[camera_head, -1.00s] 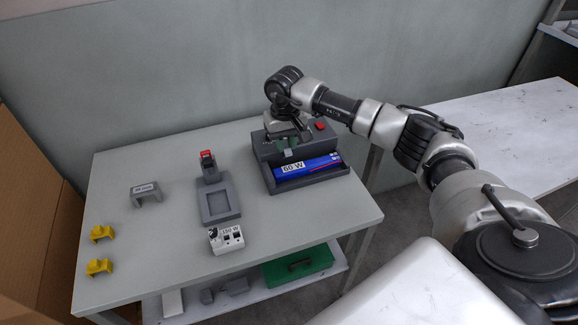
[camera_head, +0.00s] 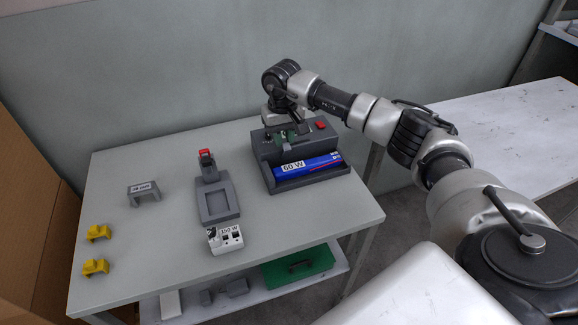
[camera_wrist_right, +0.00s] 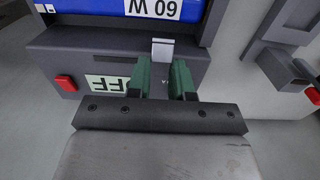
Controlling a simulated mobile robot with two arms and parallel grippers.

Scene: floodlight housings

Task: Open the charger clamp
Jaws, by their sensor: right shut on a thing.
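The dark grey charger (camera_head: 268,150) stands at the back right of the table. It has a red button (camera_head: 320,125) and a blue block marked 60 W (camera_head: 318,167) in its front bay. My right gripper (camera_head: 290,136) is over the charger's top, behind the blue block. In the right wrist view its green fingers (camera_wrist_right: 163,80) are shut on the charger's clamp, whose gripped part is mostly hidden between them. A pale metal tab (camera_wrist_right: 162,48) shows just beyond the fingertips, beside the blue block. An OFF label (camera_wrist_right: 108,85) is partly covered. My left gripper is out of view.
Left of the charger stand a grey fixture (camera_head: 232,207) with a red-topped lever (camera_head: 206,154) and a white box (camera_head: 213,245). A grey bracket (camera_head: 144,190) and two yellow clips (camera_head: 97,232) (camera_head: 95,267) lie further left. The table's front right is clear.

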